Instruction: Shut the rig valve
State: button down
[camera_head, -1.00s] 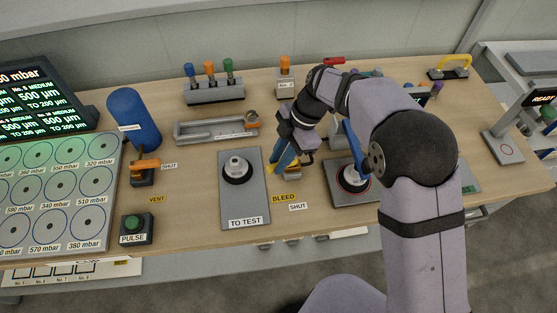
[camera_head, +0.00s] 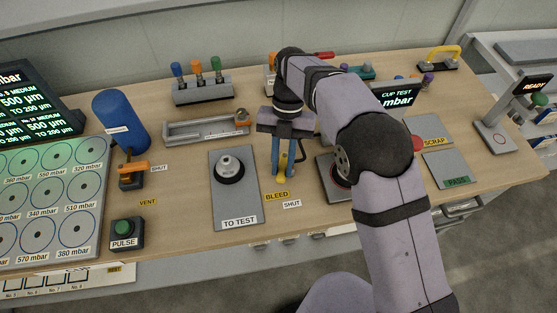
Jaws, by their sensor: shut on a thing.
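My gripper (camera_head: 283,172) points down at the middle of the bench, with its blue fingers closed on the yellow valve handle (camera_head: 281,166). The handle shows between the fingers, just above the BLEED label (camera_head: 276,195) and the SHUT label (camera_head: 292,203). The fingers and wrist cover the rest of this valve, so its exact angle cannot be told. A second valve with an orange handle (camera_head: 133,168) stands to the left, between a SHUT label (camera_head: 159,168) and a VENT label (camera_head: 148,202).
The grey TO TEST plate (camera_head: 239,205) with a cup fitting (camera_head: 229,167) lies just left of my gripper. A dark-ringed station (camera_head: 335,178) stands close on the right, partly behind my arm. A blue cylinder (camera_head: 118,120) and the PULSE button box (camera_head: 124,232) are farther left.

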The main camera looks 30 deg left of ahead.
aim_at(286, 159)
jog(key=n, duration=0.1)
jog(key=n+b, duration=0.1)
jog(key=n+h+b, duration=0.1)
jog(key=shift+w+d+f+t, duration=0.15)
jog(key=shift+w+d+t, duration=0.1)
jog(key=shift+d+t, duration=0.15)
jog(key=shift+w+d+n+b, duration=0.15)
jog(key=shift+n+b, duration=0.45)
jog(key=shift+b, duration=0.55)
jog(key=shift+r, duration=0.25)
jog(key=c, duration=1.6)
grip_release()
jog(key=shift+w+r, duration=0.1)
jog(key=shift+v, duration=1.95)
jog(key=shift+p+v, duration=0.75)
jog(key=shift+v, duration=0.8)
